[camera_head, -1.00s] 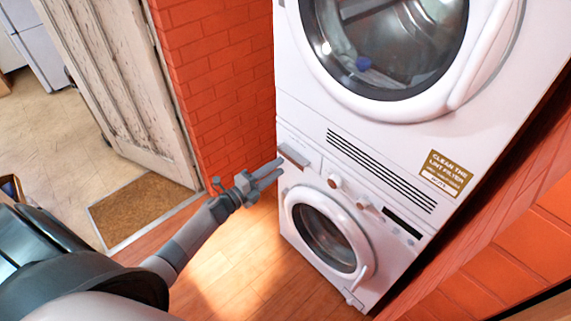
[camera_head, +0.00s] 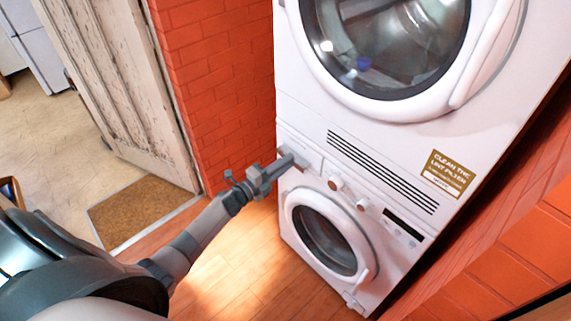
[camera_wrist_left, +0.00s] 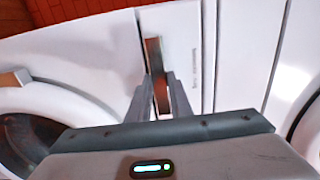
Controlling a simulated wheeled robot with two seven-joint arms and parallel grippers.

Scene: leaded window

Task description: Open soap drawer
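The soap drawer (camera_head: 309,161) is at the upper left of the lower white washing machine in the head view. It looks flush with the front panel. Its brownish upright handle (camera_wrist_left: 154,55) shows in the wrist view, with its lower part between my fingers. My left gripper (camera_head: 292,160) reaches in from the left to the drawer front. Its fingers (camera_wrist_left: 160,82) lie close along both sides of the handle and look shut on it. In the head view the fingers cover most of the handle. My right gripper is out of view.
The washer's round door (camera_head: 324,238) is below the drawer, and two knobs (camera_head: 335,183) are to its right. A dryer (camera_head: 300,90) is stacked above. A red brick wall (camera_head: 215,95) stands left of the machines. Wooden floor (camera_head: 235,265) lies open in front.

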